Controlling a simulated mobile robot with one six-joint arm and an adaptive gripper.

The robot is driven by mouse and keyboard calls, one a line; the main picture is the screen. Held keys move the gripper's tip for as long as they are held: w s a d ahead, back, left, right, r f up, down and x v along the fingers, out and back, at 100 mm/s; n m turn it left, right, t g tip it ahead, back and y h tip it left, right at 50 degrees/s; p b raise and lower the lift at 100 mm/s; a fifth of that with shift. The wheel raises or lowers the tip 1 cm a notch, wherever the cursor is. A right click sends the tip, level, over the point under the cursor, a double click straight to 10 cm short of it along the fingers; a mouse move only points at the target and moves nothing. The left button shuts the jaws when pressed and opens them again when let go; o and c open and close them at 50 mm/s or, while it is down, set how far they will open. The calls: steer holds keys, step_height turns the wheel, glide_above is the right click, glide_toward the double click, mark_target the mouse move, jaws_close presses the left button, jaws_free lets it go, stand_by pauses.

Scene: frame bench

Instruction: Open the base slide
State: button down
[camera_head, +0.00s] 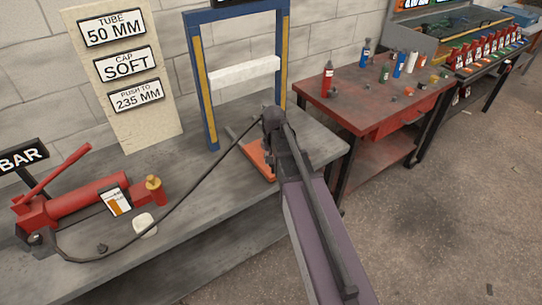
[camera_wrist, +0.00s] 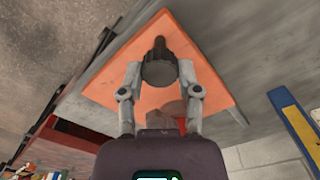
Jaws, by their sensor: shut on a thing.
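The base slide, an orange plate (camera_head: 258,160), lies low on the bench at the foot of the blue press frame (camera_head: 207,90), partly hidden behind my arm. In the wrist view the orange plate (camera_wrist: 215,75) fills the middle. My gripper (camera_wrist: 160,68) has its two fingers on either side of a round grey knob (camera_wrist: 158,73) with a dark peg (camera_wrist: 159,46), over the plate. The fingers are shut on this knob. In the head view my arm hides the fingertips and the knob.
A black hose (camera_head: 190,195) runs from the red pump (camera_head: 80,203) toward my wrist. A red table (camera_head: 340,108) with bottles stands to the right. Open floor (camera_head: 440,220) lies at lower right.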

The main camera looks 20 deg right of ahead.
steer(key=shift+s, duration=0.15)
steer(key=shift+c, duration=1.5)
jaws_free()
steer(key=s+a+r+n+p, duration=0.2)
steer(key=s+r+p, duration=0.2)
steer(key=s, duration=0.2)
steer(key=s+a+r+n+p, duration=0.2)
steer(key=s+r+p, duration=0.1)
steer(key=s, duration=0.4)
steer(key=shift+a+r+p, duration=0.3)
steer(key=shift+r+p, duration=0.1)
steer(key=shift+p, duration=0.05)
steer(key=shift+s, duration=0.1)
